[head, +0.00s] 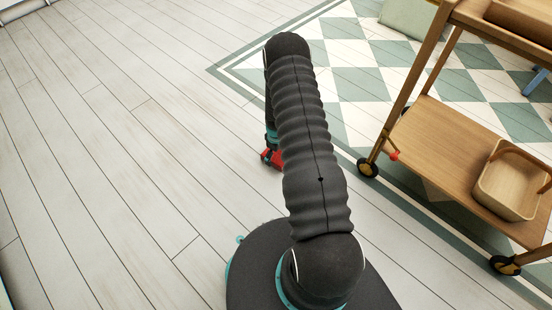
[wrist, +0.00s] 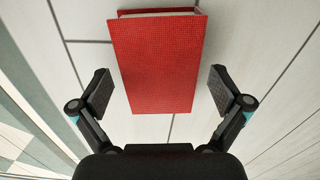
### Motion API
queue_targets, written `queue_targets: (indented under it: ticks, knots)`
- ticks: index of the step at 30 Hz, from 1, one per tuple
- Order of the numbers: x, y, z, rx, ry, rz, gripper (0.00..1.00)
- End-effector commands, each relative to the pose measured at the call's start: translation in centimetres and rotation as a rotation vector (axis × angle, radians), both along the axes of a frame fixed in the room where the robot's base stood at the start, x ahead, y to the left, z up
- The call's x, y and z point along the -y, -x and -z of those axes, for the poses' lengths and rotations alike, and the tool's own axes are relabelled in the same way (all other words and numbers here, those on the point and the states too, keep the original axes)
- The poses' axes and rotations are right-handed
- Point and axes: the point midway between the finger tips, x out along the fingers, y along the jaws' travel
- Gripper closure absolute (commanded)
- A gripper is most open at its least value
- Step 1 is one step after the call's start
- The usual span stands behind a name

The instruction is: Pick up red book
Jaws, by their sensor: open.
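The red book (wrist: 158,62) is in the upper middle of the wrist view, its textured cover facing me and pale page edges showing at the top. In the head view only a small red part (head: 270,158) shows beside my arm; the arm hides the rest. My gripper (wrist: 160,92) is open, with one finger on each side of the book's lower part. Gaps show between both fingers and the book, so I see no contact. In the head view my gripper is mostly hidden behind my arm.
A wooden trolley (head: 450,150) on wheels stands at the right, with a wooden basket (head: 492,190) on its lower shelf. A green and white checked rug (head: 352,85) lies behind and under it. The pale plank floor (head: 110,130) at the left is clear.

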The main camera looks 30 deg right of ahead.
Motion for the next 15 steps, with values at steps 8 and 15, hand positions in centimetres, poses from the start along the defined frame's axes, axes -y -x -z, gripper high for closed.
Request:
queue_targets:
  ticks: [8, 15]
  knots:
    - [0.02, 0.01, 1.07, 0.000, 0.000, 0.000, 0.00]
    - [0.02, 0.01, 1.04, 0.000, 0.000, 0.000, 0.35]
